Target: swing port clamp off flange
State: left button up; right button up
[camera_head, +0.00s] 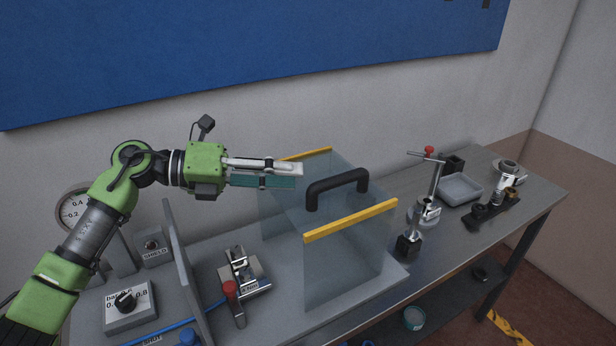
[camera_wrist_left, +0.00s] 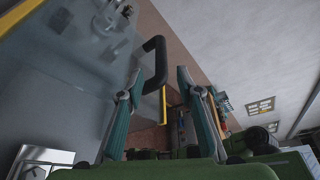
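My left gripper (camera_head: 295,175) reaches in from the left, level above the bench, by the upper left of a clear guard box. In the left wrist view its two fingers (camera_wrist_left: 157,85) stand apart with nothing held between them. The box's black handle (camera_head: 337,184) is to the right of the fingertips; it also shows in the wrist view (camera_wrist_left: 155,60). A metal clamp-like fixture with a red-knobbed lever (camera_head: 240,275) sits below, left of the box. I cannot tell for certain which part is the port clamp or the flange. My right gripper is not in view.
The clear box has yellow top edges (camera_head: 350,220). A grey upright panel (camera_head: 183,265), knob box (camera_head: 130,304) and gauge (camera_head: 74,209) are at left.

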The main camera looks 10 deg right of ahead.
aim_at(229, 289)
jog(key=k, duration=1.5)
